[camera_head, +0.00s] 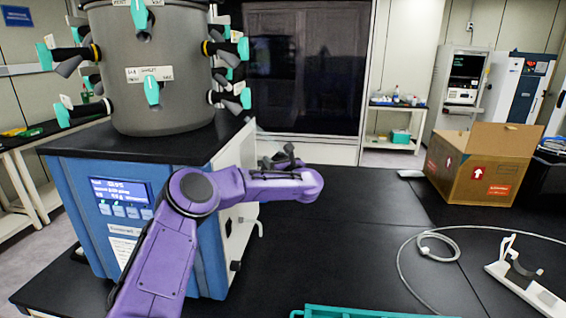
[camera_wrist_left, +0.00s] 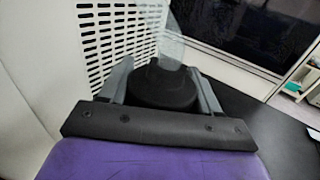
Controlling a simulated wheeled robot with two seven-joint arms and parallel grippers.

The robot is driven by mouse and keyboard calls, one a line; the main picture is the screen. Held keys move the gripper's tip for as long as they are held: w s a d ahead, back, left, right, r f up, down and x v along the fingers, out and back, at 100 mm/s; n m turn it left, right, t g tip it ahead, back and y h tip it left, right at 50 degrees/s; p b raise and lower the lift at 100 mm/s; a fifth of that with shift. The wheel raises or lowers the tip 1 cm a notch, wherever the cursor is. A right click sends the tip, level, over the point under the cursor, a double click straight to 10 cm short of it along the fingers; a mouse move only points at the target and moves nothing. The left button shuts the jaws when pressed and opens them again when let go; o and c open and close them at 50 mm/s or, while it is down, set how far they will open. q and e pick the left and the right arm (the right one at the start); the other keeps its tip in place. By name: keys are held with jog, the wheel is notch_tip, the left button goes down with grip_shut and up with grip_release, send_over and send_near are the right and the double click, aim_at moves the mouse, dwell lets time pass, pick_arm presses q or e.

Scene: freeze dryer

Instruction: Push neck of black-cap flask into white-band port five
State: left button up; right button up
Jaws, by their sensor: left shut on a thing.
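My left gripper (camera_head: 281,160) is beside the right side of the dryer cabinet, below the ports, at the end of my purple arm. In the left wrist view its fingers (camera_wrist_left: 162,85) are shut on the black cap (camera_wrist_left: 165,80) of a flask. The clear glass of the flask (camera_wrist_left: 190,25) shows faintly beyond the cap; its neck's end cannot be made out. The flask is apart from the ports. The grey drum (camera_head: 160,105) carries several ports with teal knobs; a lower right port (camera_head: 230,98) shows. I cannot tell which is port five. My right gripper is out of view.
The blue dryer cabinet (camera_head: 85,165) with a black top stands at left; its vented side panel (camera_wrist_left: 110,30) is close to the gripper. A cardboard box (camera_head: 470,185), a looped cable (camera_head: 425,245) and a white stand (camera_head: 525,285) lie at right. The bench middle is clear.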

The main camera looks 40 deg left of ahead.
pick_arm(q)
jog(key=shift+s+a+r, duration=0.2)
jog(key=shift+a+r, duration=0.05)
jog(key=shift+r, duration=0.1)
jog(key=shift+b, duration=0.6)
jog(key=shift+s+a+r+b, duration=0.5)
jog(key=shift+a+r, duration=0.1)
jog(key=shift+r, duration=0.15)
dwell(1.2)
jog(key=shift+s+a+r+b, duration=0.3)
jog(key=shift+a+r, duration=0.15)
jog(key=shift+r, duration=0.2)
dwell(0.6)
jog(key=o, duration=1.3)
jog(key=shift+o, duration=1.3)
jog(key=shift+s+a, duration=0.15)
jog(key=b+v, duration=0.5)
jog(key=v, duration=0.5)
jog(key=shift+s+d, duration=0.15)
jog(key=shift+d, duration=0.05)
